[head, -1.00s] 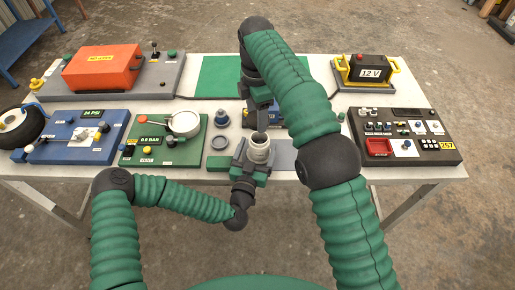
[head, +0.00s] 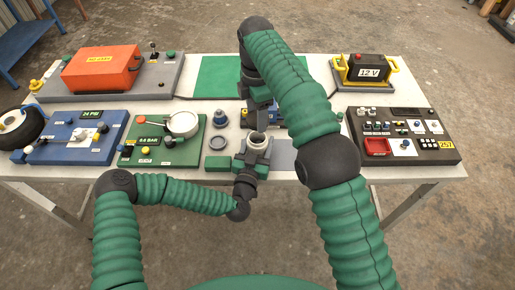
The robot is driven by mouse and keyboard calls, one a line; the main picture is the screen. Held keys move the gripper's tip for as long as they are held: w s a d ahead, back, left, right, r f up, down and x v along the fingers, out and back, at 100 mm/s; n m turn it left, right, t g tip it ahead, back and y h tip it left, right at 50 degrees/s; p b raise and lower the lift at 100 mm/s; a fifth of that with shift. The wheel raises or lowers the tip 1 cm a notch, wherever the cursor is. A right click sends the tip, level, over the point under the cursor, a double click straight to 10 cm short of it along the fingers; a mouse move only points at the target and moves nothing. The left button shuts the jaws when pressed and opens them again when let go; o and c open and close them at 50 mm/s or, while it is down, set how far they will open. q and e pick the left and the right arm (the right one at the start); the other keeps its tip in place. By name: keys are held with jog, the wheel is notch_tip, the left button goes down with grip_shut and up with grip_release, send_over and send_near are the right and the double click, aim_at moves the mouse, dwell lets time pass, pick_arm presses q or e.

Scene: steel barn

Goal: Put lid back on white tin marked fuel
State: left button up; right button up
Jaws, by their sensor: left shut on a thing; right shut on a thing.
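A small pale tin (head: 258,145) stands upright in my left gripper (head: 252,163), which is shut on it near the table's front edge. Its round top shows a light rim; no lettering on it can be read. My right gripper (head: 257,128) points down from above, right at the far side of the tin's top. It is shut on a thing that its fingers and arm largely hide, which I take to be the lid. I cannot tell whether it touches the tin.
A grey ring (head: 218,142) and a blue-grey knobbed piece (head: 221,118) lie left of the tin. A green gauge board (head: 165,140) is further left, a dark switch panel (head: 404,136) right. A green mat (head: 215,77) lies behind. My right arm covers the table's middle.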

pick_arm(q)
grip_shut()
pick_arm(e)
send_over(256, 133)
jog(key=s, duration=0.3)
jog(key=shift+w+f, duration=0.2)
jog(key=shift+f, duration=2.2)
jog(key=shift+f, duration=0.1)
jog(key=shift+f, duration=0.8)
jog(key=shift+f, duration=0.6)
